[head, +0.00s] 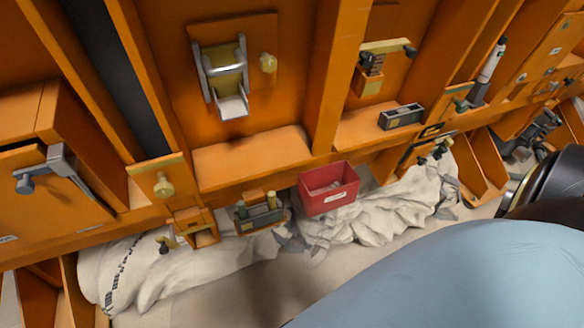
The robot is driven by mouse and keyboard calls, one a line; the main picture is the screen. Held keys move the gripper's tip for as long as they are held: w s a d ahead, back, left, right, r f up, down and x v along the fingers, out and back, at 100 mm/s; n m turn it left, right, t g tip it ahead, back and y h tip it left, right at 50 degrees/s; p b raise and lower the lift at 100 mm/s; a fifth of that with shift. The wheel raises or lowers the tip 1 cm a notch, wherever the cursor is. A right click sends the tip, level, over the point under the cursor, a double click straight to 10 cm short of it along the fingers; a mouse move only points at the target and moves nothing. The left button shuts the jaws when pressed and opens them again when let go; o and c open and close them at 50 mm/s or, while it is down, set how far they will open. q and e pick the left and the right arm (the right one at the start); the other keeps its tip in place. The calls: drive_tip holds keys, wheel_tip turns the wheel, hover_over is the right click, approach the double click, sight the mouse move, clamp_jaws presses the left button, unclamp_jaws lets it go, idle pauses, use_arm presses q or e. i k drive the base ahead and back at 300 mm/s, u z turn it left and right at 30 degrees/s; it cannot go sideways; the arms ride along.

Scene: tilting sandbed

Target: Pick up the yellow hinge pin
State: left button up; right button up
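No piece stands out clearly as the yellow hinge pin. A pale yellow round knob-like piece (268,63) sits on the orange panel, right of a silver latch bracket (225,75). A similar yellow piece (163,186) sits on an orange plate lower left. A small grey-green holder (258,217) below the orange ledge has short upright pieces with yellowish parts at its ends. I cannot tell which of these, if any, is the pin. Neither of my grippers shows in the head view.
A red open bin (328,188) with small contents stands at the lower middle. White crumpled sacks (190,268) lie along the floor. A dark grey open box (401,116) sits on the right ledge. The left ledge (250,160) is bare. Orange uprights divide the panels.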

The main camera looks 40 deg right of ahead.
sight(271, 195)
drive_tip(key=z, duration=1)
drive_tip(key=i, duration=0.5)
drive_tip(key=k, duration=0.5)
drive_tip(key=z, duration=0.25)
